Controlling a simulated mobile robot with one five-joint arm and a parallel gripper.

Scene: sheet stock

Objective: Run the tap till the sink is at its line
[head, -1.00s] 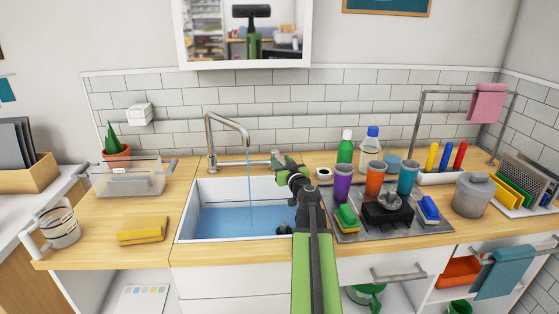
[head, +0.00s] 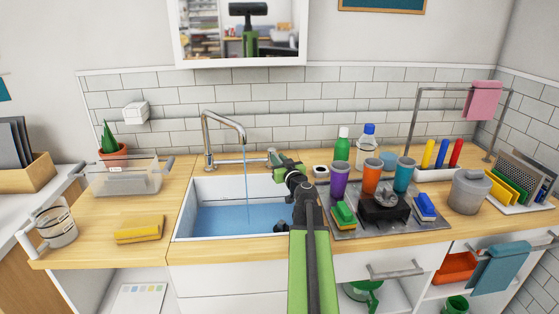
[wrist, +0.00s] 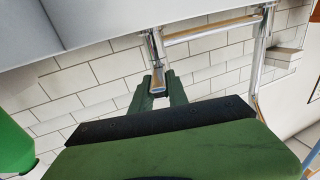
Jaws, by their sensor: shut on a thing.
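The sink (head: 202,187) is a white basin set in the wooden counter, with blue water (head: 225,219) in it. The chrome tap (head: 222,121) stands behind the basin, and a thin stream (head: 247,195) falls from its spout into the water. I cannot make out a level line on the walls. My gripper (head: 277,163) is at the right end of the tap's horizontal bar, shut on the tap handle (head: 272,156). In the wrist view my gripper (wrist: 160,88) has its two green fingers on either side of the metal handle (wrist: 157,52). My arm hides the basin's front right corner.
Right of the sink, a metal drainer (head: 345,228) holds cups, sponges and a dark block. Bottles (head: 342,150) stand behind it. A yellow sponge (head: 139,229), a clear tub (head: 128,180) and a jug (head: 57,227) are on the left. The counter left of the sink has bare room.

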